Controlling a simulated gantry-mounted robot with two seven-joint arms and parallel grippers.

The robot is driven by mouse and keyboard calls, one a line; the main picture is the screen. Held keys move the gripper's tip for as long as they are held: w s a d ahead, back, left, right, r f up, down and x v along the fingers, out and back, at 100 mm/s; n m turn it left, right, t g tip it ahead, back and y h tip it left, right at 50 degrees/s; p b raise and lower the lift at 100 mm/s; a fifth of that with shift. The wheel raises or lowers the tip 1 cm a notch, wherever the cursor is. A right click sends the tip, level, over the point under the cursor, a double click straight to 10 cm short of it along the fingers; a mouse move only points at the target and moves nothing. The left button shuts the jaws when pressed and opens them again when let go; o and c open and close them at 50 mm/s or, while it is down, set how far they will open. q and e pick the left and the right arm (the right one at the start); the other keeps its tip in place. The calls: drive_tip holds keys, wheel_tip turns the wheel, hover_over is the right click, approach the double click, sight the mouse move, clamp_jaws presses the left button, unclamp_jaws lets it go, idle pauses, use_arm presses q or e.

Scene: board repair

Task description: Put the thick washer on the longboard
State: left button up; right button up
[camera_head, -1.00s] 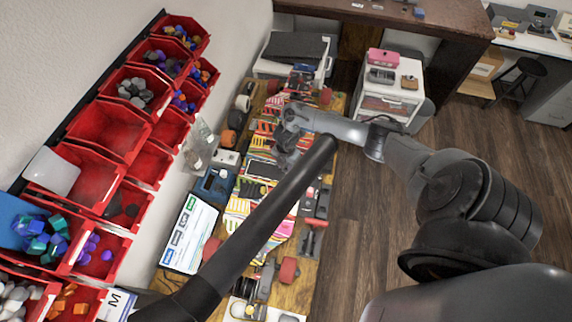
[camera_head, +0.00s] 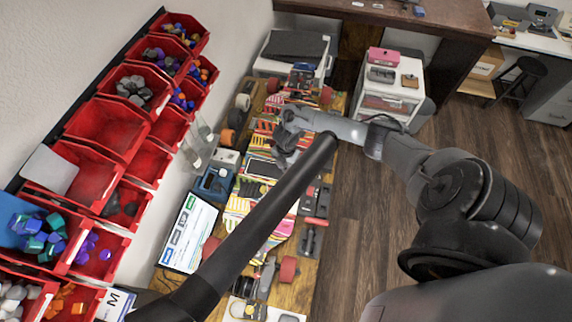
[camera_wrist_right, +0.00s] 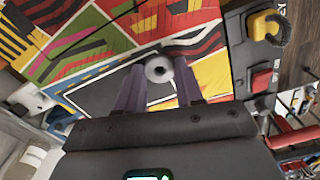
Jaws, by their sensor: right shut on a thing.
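The thick washer (camera_wrist_right: 159,68) is a small grey ring with a dark hole, held between the fingertips of my right gripper (camera_wrist_right: 160,84) in the right wrist view. The longboard (camera_wrist_right: 208,76) has a colourful striped deck and lies below the gripper; I cannot tell whether the washer touches it. In the head view my right gripper (camera_head: 285,155) is over the longboard (camera_head: 237,207) on the wooden bench, and the washer is too small to make out there. My left gripper is not in view.
Red bins (camera_head: 108,130) with small parts line the wall at left. A tablet-like screen (camera_head: 188,234), a blue box (camera_head: 214,184) and several wheels and tools crowd the bench (camera_head: 170,280) around the longboard. A white drawer unit (camera_head: 388,95) stands at back right, above open floor.

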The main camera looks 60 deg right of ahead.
drive_tip(key=o, duration=1)
drive_tip(key=shift+c, duration=1.1)
drive_tip(key=shift+r, duration=0.1)
wheel_tip(320, 180, up, 5)
drive_tip(key=p, duration=0.5)
wheel_tip(320, 180, up, 2)
drive_tip(key=shift+r+p, duration=0.15)
drive_tip(key=shift+p, duration=0.6)
